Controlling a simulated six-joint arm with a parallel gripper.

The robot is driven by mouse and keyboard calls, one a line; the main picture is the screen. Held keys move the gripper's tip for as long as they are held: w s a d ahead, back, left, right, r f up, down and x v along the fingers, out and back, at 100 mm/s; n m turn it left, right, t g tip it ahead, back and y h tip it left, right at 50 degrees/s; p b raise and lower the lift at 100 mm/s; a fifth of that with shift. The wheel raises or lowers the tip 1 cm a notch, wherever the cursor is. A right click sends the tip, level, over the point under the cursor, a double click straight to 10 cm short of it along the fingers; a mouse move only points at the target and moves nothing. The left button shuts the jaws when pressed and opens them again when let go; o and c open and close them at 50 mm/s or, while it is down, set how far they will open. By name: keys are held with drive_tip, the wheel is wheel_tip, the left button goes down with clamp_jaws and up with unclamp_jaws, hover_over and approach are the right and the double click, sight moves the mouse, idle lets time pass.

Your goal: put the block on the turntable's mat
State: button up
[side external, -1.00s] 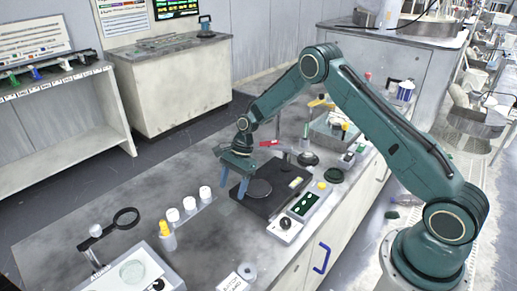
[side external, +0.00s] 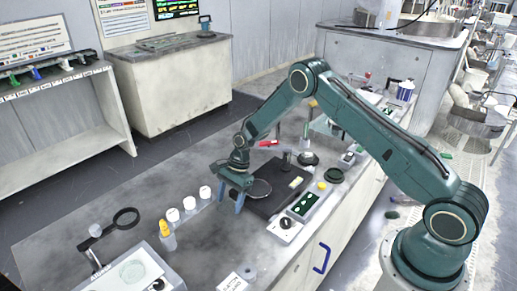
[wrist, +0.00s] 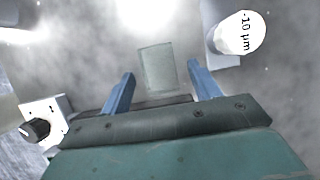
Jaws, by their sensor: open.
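The block (wrist: 157,66) is a pale grey-green piece on the grey bench in the wrist view. It lies between the lines of my two blue fingers, around their tips, with gaps at both sides. My gripper (wrist: 161,74) is open and empty. In the side view my gripper (side external: 229,200) is low over the bench, left of the turntable, and I cannot make out the block there. The turntable's round grey mat (side external: 262,188) sits on a dark base (side external: 268,206), partly behind my gripper, and looks empty.
White-capped bottles (side external: 189,203) stand in a row left of my gripper; one cap (wrist: 240,32) is close to my right finger in the wrist view. A yellow-tipped bottle (side external: 167,238) and a magnifier (side external: 126,217) are nearer the front left. A control box with a knob (side external: 285,224) is right.

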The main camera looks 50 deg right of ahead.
sight(230, 202)
drive_tip(key=c, duration=1.2)
drive_tip(key=shift+r, duration=0.2)
wheel_tip(230, 202, up, 20)
drive_tip(key=shift+f, duration=0.15)
drive_tip(key=shift+f, duration=0.1)
idle(0.4)
drive_tip(key=s+d+f+n+g+h, duration=0.1)
drive_tip(key=s+f+n+g+h, duration=0.1)
drive_tip(key=s+n, duration=0.4)
drive_tip(key=s+d+f+n+g+h, duration=0.1)
drive_tip(key=s+f+n, duration=0.4)
drive_tip(key=n, duration=0.7)
drive_tip(key=shift+s+d+g+h, duration=0.35)
drive_tip(key=shift+s+g+h, duration=0.35)
drive_tip(key=shift+s, duration=0.35)
drive_tip(key=shift+f, duration=0.1)
